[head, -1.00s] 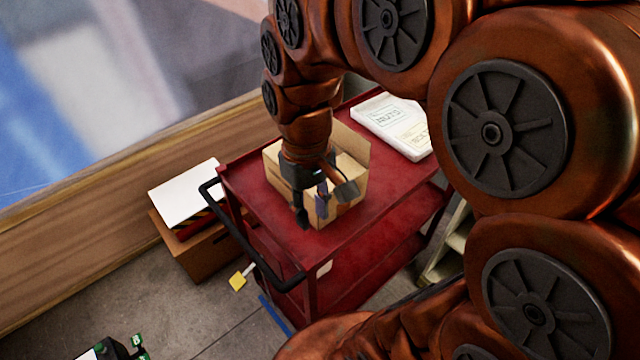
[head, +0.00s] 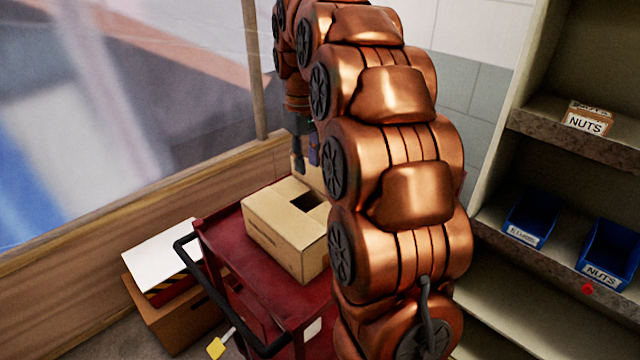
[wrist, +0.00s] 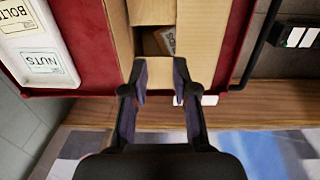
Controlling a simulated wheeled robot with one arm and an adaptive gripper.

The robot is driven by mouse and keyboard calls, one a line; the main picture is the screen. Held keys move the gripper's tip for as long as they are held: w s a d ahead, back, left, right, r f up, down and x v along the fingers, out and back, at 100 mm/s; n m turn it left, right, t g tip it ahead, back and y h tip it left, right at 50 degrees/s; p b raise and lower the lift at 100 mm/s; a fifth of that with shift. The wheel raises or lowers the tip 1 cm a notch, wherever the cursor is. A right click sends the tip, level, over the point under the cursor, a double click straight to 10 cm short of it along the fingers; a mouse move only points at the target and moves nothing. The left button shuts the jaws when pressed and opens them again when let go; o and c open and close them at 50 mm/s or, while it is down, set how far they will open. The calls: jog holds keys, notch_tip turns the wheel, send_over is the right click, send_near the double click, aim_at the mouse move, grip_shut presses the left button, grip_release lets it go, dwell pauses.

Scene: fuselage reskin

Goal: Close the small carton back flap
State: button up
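The small carton (head: 285,232) stands on the red cart. Its near and side top flaps lie folded in, with a dark gap between them. One tan flap (head: 312,176) stands up at its far edge, partly hidden by my arm. My gripper (head: 306,160) points down at that far side, close to the upright flap; I cannot tell if they touch. In the wrist view my gripper (wrist: 160,78) has its fingers apart at the carton's edge. The carton's side flap (wrist: 204,35) and a small item (wrist: 166,40) inside the gap show there.
The red cart (head: 225,240) has a black handle at its left. A brown box (head: 172,318) with a white sheet on top stands on the floor left of it. White bins marked BOLTS and NUTS (wrist: 40,62) lie beside the carton. Shelves with blue bins (head: 612,250) are at right.

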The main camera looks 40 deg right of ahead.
jog(key=b, duration=0.1)
send_over(320, 182)
jog(key=f, duration=0.1)
jog(key=shift+w+f+p, duration=0.15)
jog(key=shift+f+p, duration=0.55)
jog(key=shift+f, duration=3.15)
jog(key=shift+c, duration=0.4)
grip_shut()
